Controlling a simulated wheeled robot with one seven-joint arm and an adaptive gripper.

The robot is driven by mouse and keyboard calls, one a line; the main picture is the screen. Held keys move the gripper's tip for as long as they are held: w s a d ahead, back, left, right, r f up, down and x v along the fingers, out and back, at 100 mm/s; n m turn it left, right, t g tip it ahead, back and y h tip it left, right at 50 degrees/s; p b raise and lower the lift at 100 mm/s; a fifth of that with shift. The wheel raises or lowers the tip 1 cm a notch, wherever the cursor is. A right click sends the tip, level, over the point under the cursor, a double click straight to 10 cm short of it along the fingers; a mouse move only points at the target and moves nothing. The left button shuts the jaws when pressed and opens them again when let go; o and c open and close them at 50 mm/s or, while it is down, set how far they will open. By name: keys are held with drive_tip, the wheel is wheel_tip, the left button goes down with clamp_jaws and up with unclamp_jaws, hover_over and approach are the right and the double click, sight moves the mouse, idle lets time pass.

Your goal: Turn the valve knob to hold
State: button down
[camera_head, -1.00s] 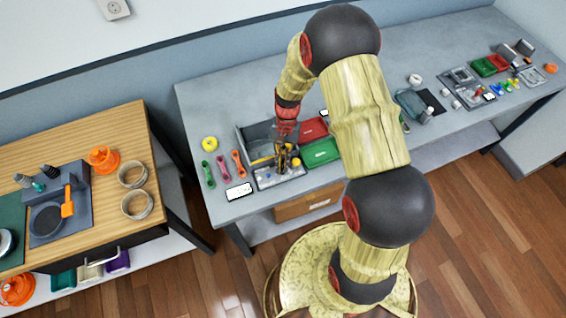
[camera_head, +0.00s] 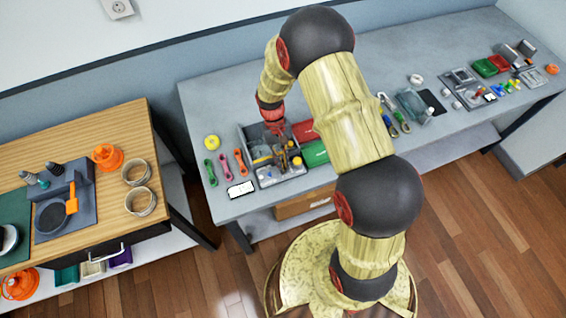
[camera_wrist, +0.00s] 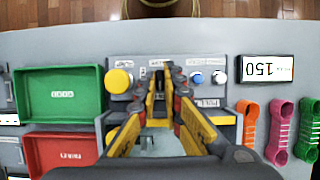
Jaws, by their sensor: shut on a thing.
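The control panel (camera_head: 268,181) lies flat at the front of the grey bench and also shows in the wrist view (camera_wrist: 235,92). My gripper (camera_wrist: 161,70) points down at its middle, between the yellow knob (camera_wrist: 118,80) and the blue button (camera_wrist: 197,78). Its fingers are closed in on the valve knob, which they mostly hide; I cannot read its pointer or the setting. White labels (camera_wrist: 203,62) line the panel edge, too small to read. In the head view my gripper (camera_head: 283,148) stands over the panel.
Green tray (camera_wrist: 62,95) and red tray (camera_wrist: 62,152) stand beside the panel. On the other side lie a display card reading 150 (camera_wrist: 266,69) and orange (camera_wrist: 250,125), pink (camera_wrist: 278,130) and green (camera_wrist: 306,130) straps. A grey bin (camera_head: 258,134) is behind the panel.

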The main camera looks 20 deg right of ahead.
idle(0.3)
drive_tip(key=c, duration=2)
unclamp_jaws()
drive_tip(key=shift+c, duration=0.2)
drive_tip(key=shift+o, duration=0.6)
drive_tip(key=v, duration=1.2)
